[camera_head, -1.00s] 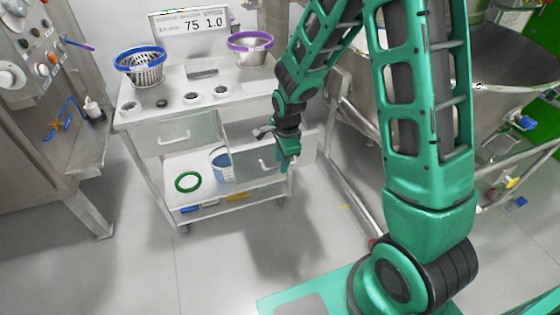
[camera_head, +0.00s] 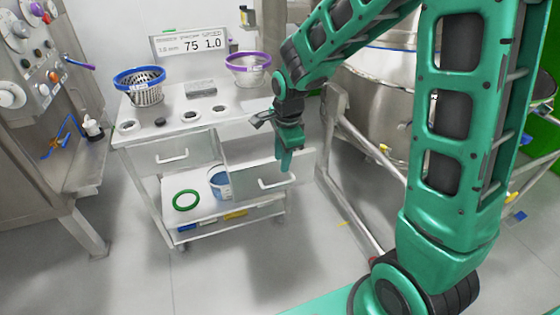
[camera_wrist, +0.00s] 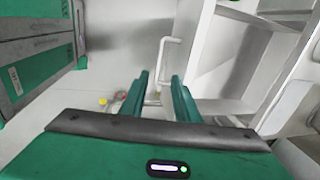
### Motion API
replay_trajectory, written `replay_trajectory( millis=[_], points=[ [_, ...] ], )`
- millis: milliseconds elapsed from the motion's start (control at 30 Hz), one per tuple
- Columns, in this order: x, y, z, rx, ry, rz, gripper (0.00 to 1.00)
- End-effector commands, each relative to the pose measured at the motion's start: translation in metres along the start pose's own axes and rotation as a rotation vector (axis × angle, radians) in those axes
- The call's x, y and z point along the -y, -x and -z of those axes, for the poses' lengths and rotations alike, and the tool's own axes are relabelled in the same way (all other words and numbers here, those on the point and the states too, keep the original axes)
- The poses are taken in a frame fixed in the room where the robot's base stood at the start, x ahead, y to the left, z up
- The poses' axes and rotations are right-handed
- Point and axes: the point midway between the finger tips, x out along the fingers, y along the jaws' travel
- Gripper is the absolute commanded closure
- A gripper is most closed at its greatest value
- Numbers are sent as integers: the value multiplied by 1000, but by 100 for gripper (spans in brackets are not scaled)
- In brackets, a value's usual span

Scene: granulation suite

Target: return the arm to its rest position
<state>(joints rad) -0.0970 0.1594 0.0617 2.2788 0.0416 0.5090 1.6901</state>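My gripper (camera_head: 286,162) hangs in front of the cart's right drawer, which is pulled out, in the head view. In the wrist view my gripper (camera_wrist: 161,84) shows two green fingers standing apart with nothing between them. The handle (camera_wrist: 163,65) of the drawer shows beyond the fingers and is apart from them. My green arm reaches from the lower right up and over to the cart.
The cart (camera_head: 190,138) carries a blue-rimmed basket (camera_head: 146,92), a purple-rimmed bowl (camera_head: 247,72) and a sign (camera_head: 190,43). A green ring (camera_head: 186,200) and a blue tub (camera_head: 220,184) sit on its lower shelf. A steel vessel (camera_head: 378,95) on a frame stands right. Floor in front is clear.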

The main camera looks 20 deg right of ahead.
Motion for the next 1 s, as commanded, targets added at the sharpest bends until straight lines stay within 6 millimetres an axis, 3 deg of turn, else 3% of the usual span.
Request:
replay_trajectory(
  millis=[367,533,667,800,1000],
  points=[
    [0,1,0,-1,5,0,71],
    [-14,20,29,-26,82,-9,71],
    [-44,49,71,-54,222,-40,71],
    [-88,80,112,-64,391,-86,71],
    [-160,117,152,-30,626,-145,71]
  ],
)
